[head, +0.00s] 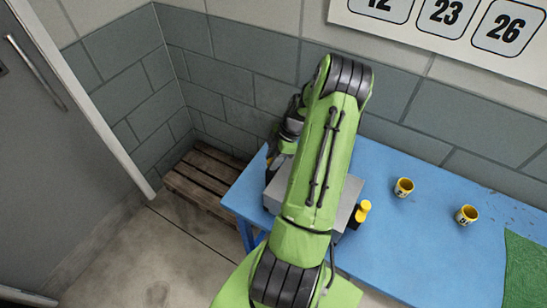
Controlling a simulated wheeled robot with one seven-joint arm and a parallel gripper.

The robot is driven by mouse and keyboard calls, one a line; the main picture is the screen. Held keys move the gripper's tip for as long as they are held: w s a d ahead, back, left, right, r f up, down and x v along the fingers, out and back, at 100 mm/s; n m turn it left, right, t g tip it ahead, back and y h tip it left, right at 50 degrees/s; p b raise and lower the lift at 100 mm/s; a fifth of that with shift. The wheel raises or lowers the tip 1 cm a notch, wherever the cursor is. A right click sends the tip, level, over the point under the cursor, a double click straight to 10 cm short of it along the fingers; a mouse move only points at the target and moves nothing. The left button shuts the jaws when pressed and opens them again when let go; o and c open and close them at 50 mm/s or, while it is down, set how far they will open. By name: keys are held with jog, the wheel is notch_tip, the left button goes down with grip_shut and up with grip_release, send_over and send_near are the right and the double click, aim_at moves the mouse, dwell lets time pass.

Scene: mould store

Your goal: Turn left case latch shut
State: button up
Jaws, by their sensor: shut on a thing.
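A grey case (346,205) sits on the blue table, mostly hidden behind my green arm. A latch with a yellow knob and black base (362,211) shows at its right side. My gripper (272,163) is at the left side of the case, below my wrist, and is shut on the left case latch. Only a small yellow bit of that latch (268,160) shows beside the gripper. My fingers are small and partly hidden, so the turn of the left latch cannot be told.
Two yellow cups (403,187) (467,215) stand on the blue table (430,262) to the right. A green mat (525,270) lies at the right edge. A wooden pallet (205,182) lies on the floor at left. A block wall is behind.

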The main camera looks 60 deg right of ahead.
jog(key=m+h+b, duration=0.1)
jog(key=m+b, duration=0.2)
jog(key=m, duration=0.1)
jog(key=shift+f+t, duration=0.1)
jog(key=shift+t, duration=0.3)
jog(key=m+h+b, duration=0.1)
jog(key=m+b, duration=0.1)
jog(key=m+h+b, duration=0.1)
jog(key=m+b, duration=0.1)
jog(key=m, duration=0.1)
jog(key=shift+a+t, duration=0.2)
jog(key=shift+t, duration=0.2)
jog(key=m+h+b, duration=0.2)
jog(key=m+b, duration=0.1)
jog(key=m, duration=0.1)
jog(key=shift+a+m, duration=0.1)
jog(key=shift+m, duration=0.3)
jog(key=shift+a+m+g+h+b, duration=0.1)
jog(key=shift+m+g+h+b, duration=0.25)
jog(key=shift+m, duration=0.65)
jog(key=shift+m+g+h+b, duration=0.15)
jog(key=shift+m+h+b, duration=0.3)
jog(key=shift+m, duration=0.55)
jog(key=o, duration=1)
jog(key=shift+o, duration=0.2)
jog(key=p+v, duration=0.3)
jog(key=v, duration=1.3)
